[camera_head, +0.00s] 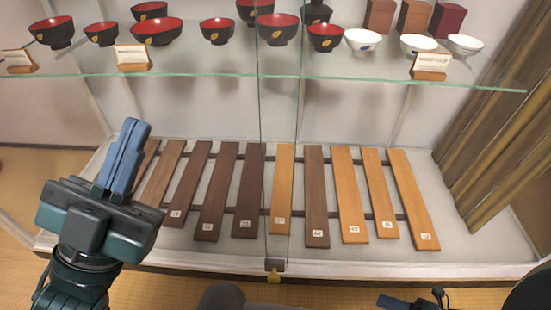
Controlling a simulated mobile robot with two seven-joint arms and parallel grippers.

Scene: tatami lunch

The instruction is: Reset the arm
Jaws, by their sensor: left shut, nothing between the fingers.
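My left gripper (132,128) is raised at the left of the head view, with its two blue fingers pressed together and nothing between them. It points up and away, in front of the left end of the row of wooden boards. I cannot tell whether it touches anything. Part of my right gripper (400,301) shows at the bottom edge, right of the middle. It is mostly cut off, so its opening cannot be told.
A glass display case has a glass shelf (200,74) with dark red-lined bowls (157,32), white bowls (363,41) and small cards (431,64). Several labelled wooden boards (317,190) lean below. A brown curtain (510,120) hangs at right. Tatami (165,290) shows in front.

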